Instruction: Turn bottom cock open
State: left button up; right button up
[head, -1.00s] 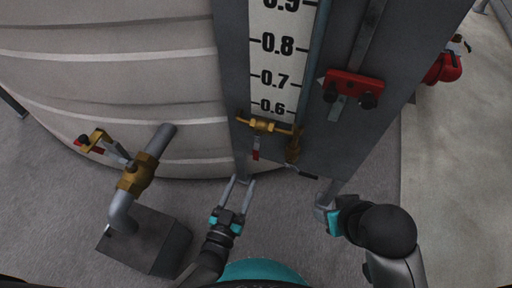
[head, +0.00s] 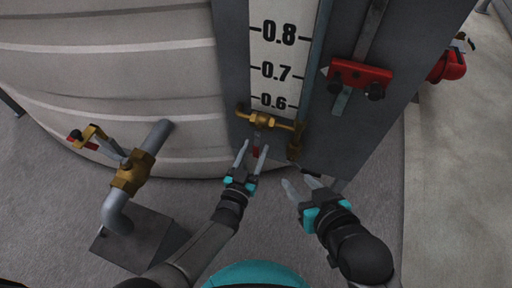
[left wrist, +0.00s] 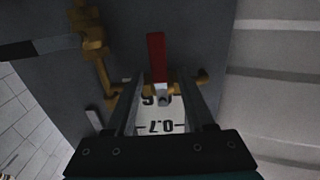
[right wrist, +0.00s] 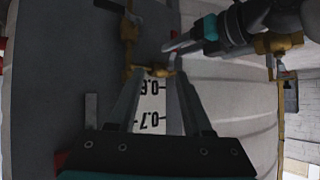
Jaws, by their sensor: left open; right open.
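A brass cock fitting (head: 262,120) sits at the bottom of the level gauge, with a short red handle (head: 256,151) hanging below it. A brass elbow (head: 295,148) is at its right, with a dark lever (head: 311,172) below. My left gripper (head: 254,151) is open, its fingers around or just in front of the red handle; I cannot tell if they touch it. In the left wrist view the red handle (left wrist: 156,58) stands between the finger lines. My right gripper (head: 296,183) is open and empty, with its fingers near the dark lever; contact is unclear.
The gauge scale (head: 278,55) rises above the fitting on a grey post. A red clamp (head: 358,75) is at the upper right. A ribbed tank (head: 110,70) fills the left. A brass pipe valve (head: 131,172) stands at the lower left. Grey floor is clear between.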

pick_arm(q)
jog(key=shift+w+d, duration=0.25)
jog(key=shift+w, duration=0.45)
grip_shut()
dwell(1.1)
